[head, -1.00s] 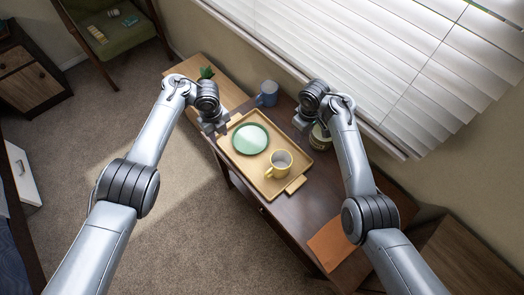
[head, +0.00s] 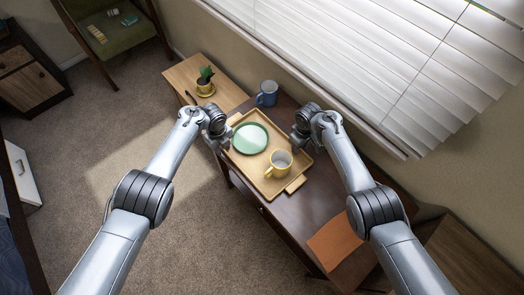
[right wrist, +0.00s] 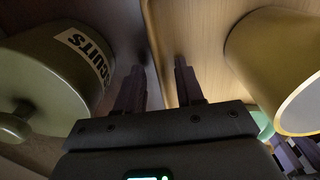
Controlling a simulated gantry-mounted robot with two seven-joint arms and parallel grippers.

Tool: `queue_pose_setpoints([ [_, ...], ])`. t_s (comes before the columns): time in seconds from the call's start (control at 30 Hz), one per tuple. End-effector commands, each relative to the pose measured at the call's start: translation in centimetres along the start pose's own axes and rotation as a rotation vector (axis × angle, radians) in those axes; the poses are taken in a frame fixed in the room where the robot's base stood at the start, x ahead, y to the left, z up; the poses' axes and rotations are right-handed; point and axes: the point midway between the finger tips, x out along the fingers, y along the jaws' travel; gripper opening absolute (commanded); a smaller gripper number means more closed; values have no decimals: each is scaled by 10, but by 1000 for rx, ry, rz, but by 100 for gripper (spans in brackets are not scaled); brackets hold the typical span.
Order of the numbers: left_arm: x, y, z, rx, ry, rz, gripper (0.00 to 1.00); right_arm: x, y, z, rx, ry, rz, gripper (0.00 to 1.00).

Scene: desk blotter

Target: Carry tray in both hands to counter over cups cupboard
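The wooden tray (head: 258,178) lies on the dark desk and carries a green plate (head: 250,138) and a yellow mug (head: 279,163). My left gripper (head: 222,143) is at the tray's left edge; its fingers are too small to read. My right gripper (head: 299,141) is at the tray's upper-right edge. In the right wrist view its fingers (right wrist: 160,88) stand apart, with a wooden edge of the tray between or near them; contact is unclear. The yellow mug (right wrist: 270,70) is at right there.
A green biscuits tin (right wrist: 45,75) is close beside my right gripper, mostly hidden in the head view. A blue mug (head: 267,93) stands behind the tray. A potted plant (head: 205,83) is on the lighter wooden surface. An orange sheet (head: 333,242) lies at the desk's front right.

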Motion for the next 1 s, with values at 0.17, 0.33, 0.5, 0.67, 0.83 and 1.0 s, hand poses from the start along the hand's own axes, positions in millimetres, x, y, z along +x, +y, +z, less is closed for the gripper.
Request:
queue_pose_setpoints([
  [0.17, 0, 0, 0, 0, 0, 0, 37, 0, 0, 0, 0, 0, 0, 37],
  [0.33, 0, 0, 0, 0, 0, 0, 22, 0, 0, 0, -1, 0, 0, 22],
  [0.5, 0, 0, 0, 0, 0, 0, 0, 0, 0, 0, 0, 0, 0, 0],
  [0.67, 0, 0, 0, 0, 0, 0, 0, 0, 0, 0, -1, 0, 0, 0],
  [0.83, 0, 0, 0, -1, 0, 0, 0, 0, 0, 0, -1, 0, 0, 0],
  [1.0, -2, -1, 1, 0, -1, -2, 0, -2, 0, -1, -1, 2, 1, 0],
])
